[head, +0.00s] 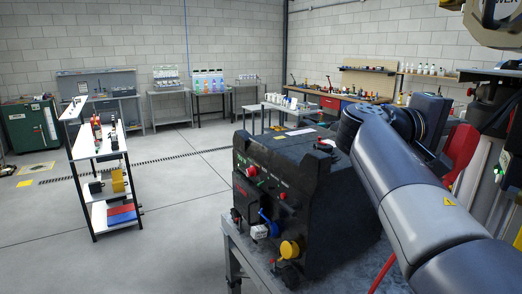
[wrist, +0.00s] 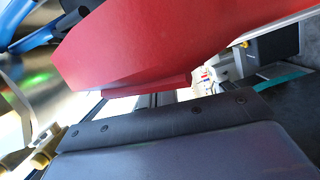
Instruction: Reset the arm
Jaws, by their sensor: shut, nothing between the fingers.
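In the wrist view a large red part (wrist: 150,45) fills the upper middle, close to the camera. A dark panel with a bolted edge (wrist: 170,128) crosses the lower part of that view. I cannot tell what either belongs to. I see no held object.
A black machine (head: 285,200) with coloured knobs stands on a bench beside my arm. A red part (head: 463,150) and dark equipment are close on the right. A white-shelved rack (head: 97,150) stands at left. Open floor (head: 175,215) lies between rack and bench.

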